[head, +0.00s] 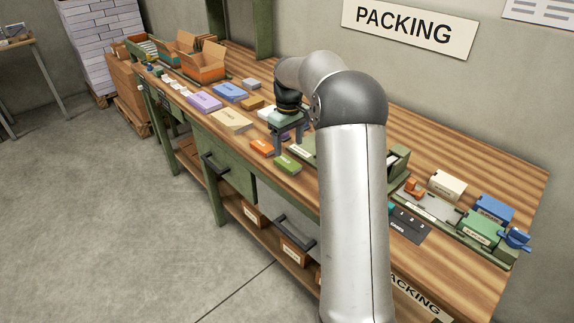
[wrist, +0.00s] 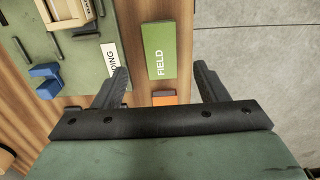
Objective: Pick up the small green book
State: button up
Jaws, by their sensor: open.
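The small green book (head: 288,164) lies flat on the wooden bench near its front edge. In the wrist view the green book (wrist: 159,51) shows the word FIELD and lies ahead of the fingertips, between their lines. My gripper (wrist: 160,82) is open and empty, one finger on each side. In the head view my gripper (head: 287,149) hangs over the bench around the orange and green books; its exact height above them is hard to tell.
An orange book (head: 262,147) lies just left of the green one, and its edge shows in the wrist view (wrist: 164,98). A green mat (wrist: 60,50) with a blue part (wrist: 46,80) is close beside. Cream (head: 230,121) and purple (head: 203,103) books lie farther left.

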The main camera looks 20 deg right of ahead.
aim_at(288, 162)
jog(key=shift+w+a+f+p, duration=0.1)
jog(key=shift+f+p, duration=0.1)
jog(key=shift+f, duration=1.5)
jog(key=shift+w+f+p, duration=0.1)
jog(key=shift+f+p, duration=0.1)
jog(key=shift+f, duration=1.45)
jog(key=c, duration=1.1)
